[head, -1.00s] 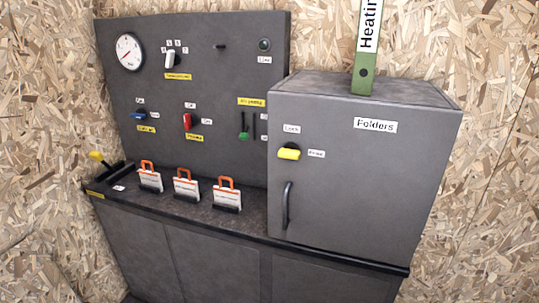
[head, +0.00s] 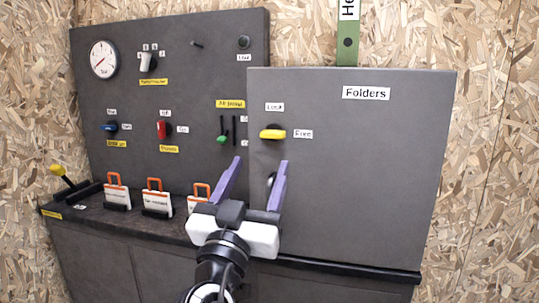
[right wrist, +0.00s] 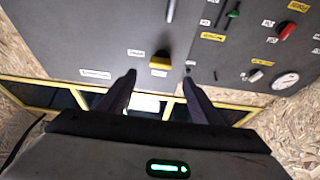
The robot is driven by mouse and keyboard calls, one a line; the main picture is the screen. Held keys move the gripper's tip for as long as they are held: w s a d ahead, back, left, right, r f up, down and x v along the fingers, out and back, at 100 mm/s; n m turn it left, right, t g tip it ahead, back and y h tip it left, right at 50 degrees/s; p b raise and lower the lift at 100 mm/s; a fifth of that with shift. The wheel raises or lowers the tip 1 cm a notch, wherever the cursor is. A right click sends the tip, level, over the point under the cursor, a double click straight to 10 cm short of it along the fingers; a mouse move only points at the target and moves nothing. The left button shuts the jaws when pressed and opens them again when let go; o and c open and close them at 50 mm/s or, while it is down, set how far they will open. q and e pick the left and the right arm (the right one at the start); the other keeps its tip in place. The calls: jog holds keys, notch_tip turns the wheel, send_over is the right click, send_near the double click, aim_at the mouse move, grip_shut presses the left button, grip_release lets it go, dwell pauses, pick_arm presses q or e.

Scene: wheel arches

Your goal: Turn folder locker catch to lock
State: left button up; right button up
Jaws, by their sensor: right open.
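The yellow folder locker catch (head: 273,134) is on the front of the grey locker (head: 370,180) marked "Folders". Its handle lies level, in line with the "Free" label (head: 303,134) to its right. The "Lock" label (head: 275,107) is above it. My right gripper (head: 261,163) is open and empty, with its fingers pointing at the locker front just below the catch in the head view. In the right wrist view the catch (right wrist: 160,62) appears between and beyond the two fingertips, apart from them. My left gripper is not in view.
The locker's dark door handle (head: 270,180) is partly hidden behind my right gripper. To the left, a grey panel (head: 200,85) carries a gauge, knobs and a green slider. Orange-handled tags (head: 117,192) stand on the counter. A green binder (head: 348,45) stands on top of the locker.

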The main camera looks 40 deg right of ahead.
aim_at(271, 138)
jog(key=p+x, duration=0.1)
jog(key=x, duration=0.8)
jog(key=shift+w+d, duration=0.15)
jog(key=shift+w, duration=0.05)
jog(key=c, duration=1.1)
